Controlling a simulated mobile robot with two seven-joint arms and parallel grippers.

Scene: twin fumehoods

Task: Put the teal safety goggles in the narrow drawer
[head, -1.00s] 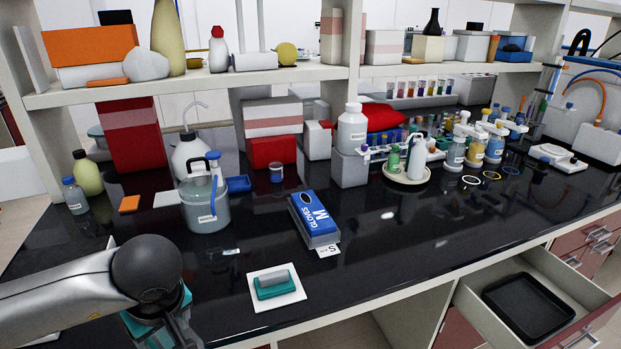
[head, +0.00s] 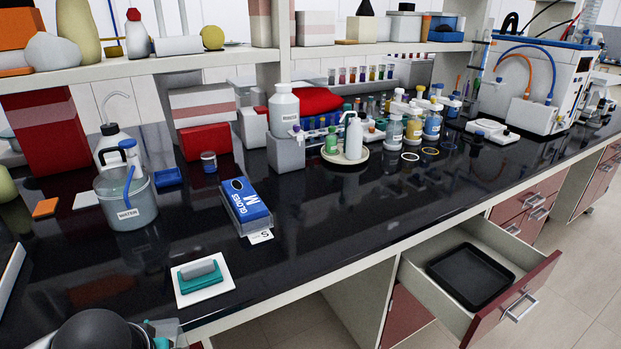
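The teal safety goggles (head: 162,333) show only as a bit of teal and clear lens at the bottom edge of the head view. They are beside the dark round wrist of my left arm, whose fingers are hidden. They have stayed with that wrist as the view shifted, so my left gripper appears shut on them. An open drawer (head: 520,297) with a red front juts out under the counter at the lower right. It holds a black tray (head: 470,276), with bare drawer floor around it. My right gripper is not in view.
The black counter (head: 330,225) is clear along its front right. A teal block with a grey top (head: 199,273) lies on a white tile. A blue glove box (head: 246,203) and a water jug (head: 128,203) stand behind. Closed red drawers (head: 525,212) are farther right.

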